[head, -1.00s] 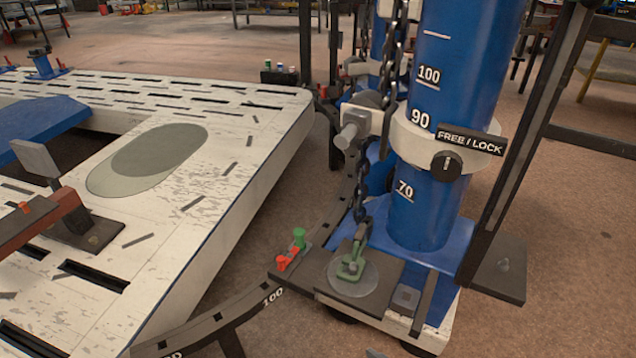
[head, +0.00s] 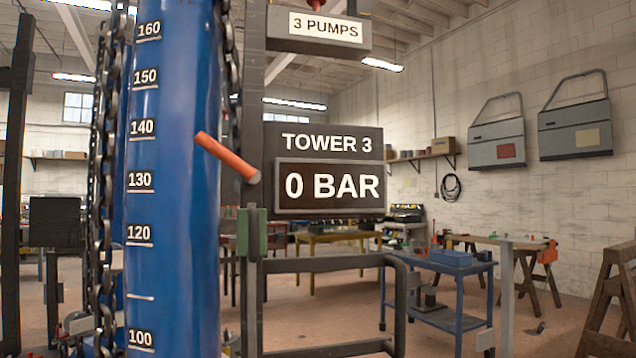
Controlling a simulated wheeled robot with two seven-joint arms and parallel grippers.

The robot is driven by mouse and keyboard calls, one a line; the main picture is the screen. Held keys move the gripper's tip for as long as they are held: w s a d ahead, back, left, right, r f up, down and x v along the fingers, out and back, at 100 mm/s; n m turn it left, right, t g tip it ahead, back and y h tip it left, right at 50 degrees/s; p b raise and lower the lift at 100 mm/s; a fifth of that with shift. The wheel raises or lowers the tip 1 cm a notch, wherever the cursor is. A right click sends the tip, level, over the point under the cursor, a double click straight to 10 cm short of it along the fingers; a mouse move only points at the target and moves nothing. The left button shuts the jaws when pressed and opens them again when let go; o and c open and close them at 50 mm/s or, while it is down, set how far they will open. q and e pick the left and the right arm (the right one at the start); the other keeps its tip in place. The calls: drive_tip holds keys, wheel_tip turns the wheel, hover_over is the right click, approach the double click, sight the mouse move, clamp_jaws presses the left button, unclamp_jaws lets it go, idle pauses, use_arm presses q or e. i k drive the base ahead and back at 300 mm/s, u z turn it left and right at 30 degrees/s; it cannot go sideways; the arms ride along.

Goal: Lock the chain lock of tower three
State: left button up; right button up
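In the head view a blue tower column (head: 172,190) stands upright at left, with white height marks from 100 to 160. A sign (head: 331,141) beside it reads TOWER 3, with a display (head: 331,187) reading 0 BAR. A dark chain (head: 106,190) hangs along the column's left side, and another chain length (head: 231,75) hangs at its upper right. An orange-red bar (head: 228,157) slants beside the column, above a green block (head: 252,232) on the dark post. No FREE / LOCK label or knob is in view. Neither of my grippers is in view.
A sign (head: 325,27) reading 3 PUMPS hangs above. A dark tube frame (head: 400,300) stands right of the post. Behind are a blue cart (head: 440,312), a workbench (head: 515,242) and a wooden trestle (head: 610,300). Floor shows between them.

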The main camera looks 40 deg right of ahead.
sight(252, 176)
drive_tip(key=z, duration=0.7)
drive_tip(key=k, duration=0.6)
drive_tip(key=u, duration=0.75)
drive_tip(key=i, duration=0.9)
drive_tip(key=u, duration=0.1)
